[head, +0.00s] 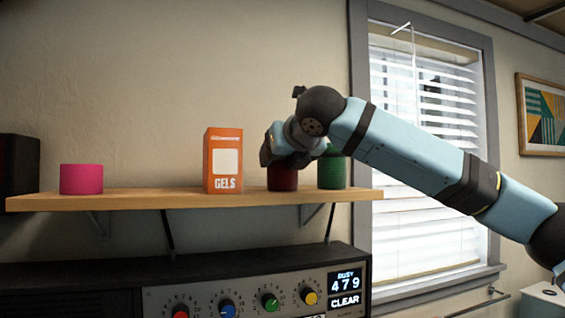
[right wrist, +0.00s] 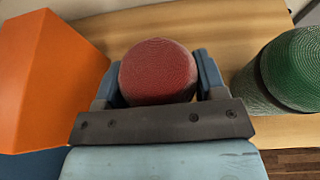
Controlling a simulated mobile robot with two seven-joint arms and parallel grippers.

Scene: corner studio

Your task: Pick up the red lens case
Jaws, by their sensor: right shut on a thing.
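The red lens case (head: 282,179) is a dark red cylinder on the wooden shelf, between the orange GELS box and the green case. In the right wrist view the red lens case (right wrist: 158,72) sits between the two blue fingers of my right gripper (right wrist: 158,82). My right gripper (head: 284,160) is shut on it from above and partly hides its top in the head view. The case appears to be at shelf height; I cannot tell whether it touches the board. My left gripper is in neither view.
The wooden shelf (head: 135,200) also bears the orange GELS box (head: 223,160) close on the left, the green case (head: 332,172) close on the right and a pink case (head: 82,179) farther left. A panel with coloured knobs (head: 250,298) is below. A window with blinds (head: 425,190) is at right.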

